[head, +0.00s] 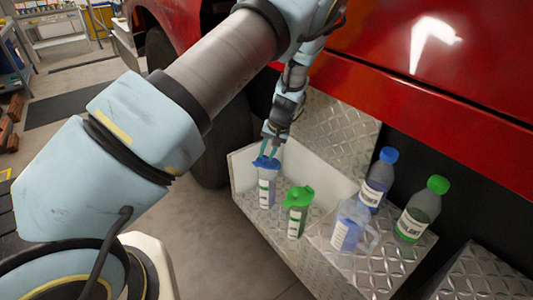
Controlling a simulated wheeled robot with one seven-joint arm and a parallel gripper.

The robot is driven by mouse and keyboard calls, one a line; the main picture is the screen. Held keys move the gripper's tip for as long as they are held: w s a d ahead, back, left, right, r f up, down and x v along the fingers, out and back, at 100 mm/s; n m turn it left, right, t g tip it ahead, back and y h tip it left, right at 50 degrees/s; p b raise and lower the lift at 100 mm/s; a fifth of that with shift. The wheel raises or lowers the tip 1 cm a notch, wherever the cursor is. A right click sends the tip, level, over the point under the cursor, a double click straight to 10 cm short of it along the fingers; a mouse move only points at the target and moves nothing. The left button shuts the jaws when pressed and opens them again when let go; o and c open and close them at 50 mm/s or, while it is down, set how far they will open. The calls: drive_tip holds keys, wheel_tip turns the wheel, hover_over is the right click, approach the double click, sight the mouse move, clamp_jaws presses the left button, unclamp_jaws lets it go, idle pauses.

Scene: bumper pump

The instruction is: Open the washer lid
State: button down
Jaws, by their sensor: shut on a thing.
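The washer reservoir (265,192) is a small pale container with a label, standing at the left end of the metal step. Its blue lid (266,162) is at its top. My gripper (269,151) points down from above, with its teal fingertips shut on the blue lid. The fingers partly cover the lid, and I cannot tell whether it is raised at all.
A similar container with a green lid (298,196) stands close to the right. Further right are a clear jug (350,226), a blue-capped bottle (377,180) and a green-capped bottle (419,213). The red vehicle body (430,95) overhangs the step (320,264).

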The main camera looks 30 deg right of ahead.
drive_tip(key=c, duration=0.7)
unclamp_jaws()
drive_tip(key=shift+o, duration=0.2)
drive_tip(key=shift+d+r, duration=0.1)
drive_tip(key=b+v, duration=0.2)
drive_tip(key=v, duration=0.8)
drive_tip(key=shift+r+b, duration=0.3)
drive_tip(key=shift+b, duration=0.1)
drive_tip(key=shift+s, duration=0.1)
